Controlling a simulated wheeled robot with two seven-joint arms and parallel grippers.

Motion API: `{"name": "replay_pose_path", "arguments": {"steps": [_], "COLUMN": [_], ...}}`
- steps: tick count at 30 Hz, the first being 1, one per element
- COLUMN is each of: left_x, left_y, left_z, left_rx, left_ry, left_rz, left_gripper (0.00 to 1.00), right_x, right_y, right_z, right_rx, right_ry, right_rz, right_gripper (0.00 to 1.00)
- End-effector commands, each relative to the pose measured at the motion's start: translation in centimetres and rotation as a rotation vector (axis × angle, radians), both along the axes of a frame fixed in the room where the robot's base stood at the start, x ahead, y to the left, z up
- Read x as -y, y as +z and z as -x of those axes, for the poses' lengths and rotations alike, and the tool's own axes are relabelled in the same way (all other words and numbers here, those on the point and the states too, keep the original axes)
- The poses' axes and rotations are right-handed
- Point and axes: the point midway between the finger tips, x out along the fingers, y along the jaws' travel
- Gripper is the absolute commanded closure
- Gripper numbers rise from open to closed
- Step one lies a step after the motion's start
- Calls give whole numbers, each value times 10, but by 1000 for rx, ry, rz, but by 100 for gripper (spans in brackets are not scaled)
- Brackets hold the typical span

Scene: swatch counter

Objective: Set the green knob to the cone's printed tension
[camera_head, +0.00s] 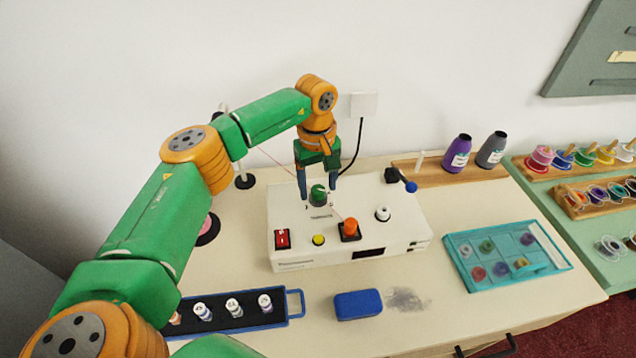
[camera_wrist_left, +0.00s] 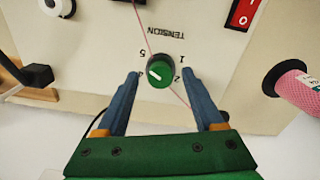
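The green knob (camera_head: 318,195) stands on top of a white machine (camera_head: 300,258). In the left wrist view the knob (camera_wrist_left: 160,72) sits by the upside-down word TENSION, ringed by numbers; 1, 2, 4 and 5 are partly readable. Its white pointer mark faces the left side, near the 4. My left gripper (camera_head: 317,190) points down over the knob, open, one finger on each side with visible gaps in the wrist view. A pink cone (camera_wrist_left: 297,88) with a pale label stands beside the machine; its print is too small to read. My right gripper is out of view.
The machine carries a red switch (camera_head: 282,239), a yellow button (camera_head: 319,240), an orange knob (camera_head: 350,228) and a white post. Purple (camera_head: 457,152) and grey (camera_head: 492,150) cones stand behind right. A teal tray (camera_head: 462,260), blue block (camera_head: 358,304) and spool tray (camera_head: 238,322) lie around it.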

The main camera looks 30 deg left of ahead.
Motion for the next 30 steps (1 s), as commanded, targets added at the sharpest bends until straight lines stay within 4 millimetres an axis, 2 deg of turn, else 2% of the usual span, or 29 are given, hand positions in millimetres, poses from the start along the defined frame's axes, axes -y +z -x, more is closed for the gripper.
{"name": "replay_pose_path", "arguments": {"steps": [5, 12, 15, 30], "left_x": [0, 0, 0, -1], "left_y": [7, 57, 68, 71], "left_z": [-1, 0, 1, 1], "left_rx": [2, 4, 2, 0], "left_ry": [1, 0, 1, 0], "left_rz": [0, 0, 0, 0], "left_gripper": [31, 31, 31, 31], "right_x": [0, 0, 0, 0], "right_y": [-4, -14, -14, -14], "right_z": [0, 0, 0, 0], "right_rx": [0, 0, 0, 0], "right_ry": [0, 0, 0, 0], "right_rz": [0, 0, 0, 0], "right_gripper": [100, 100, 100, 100]}}
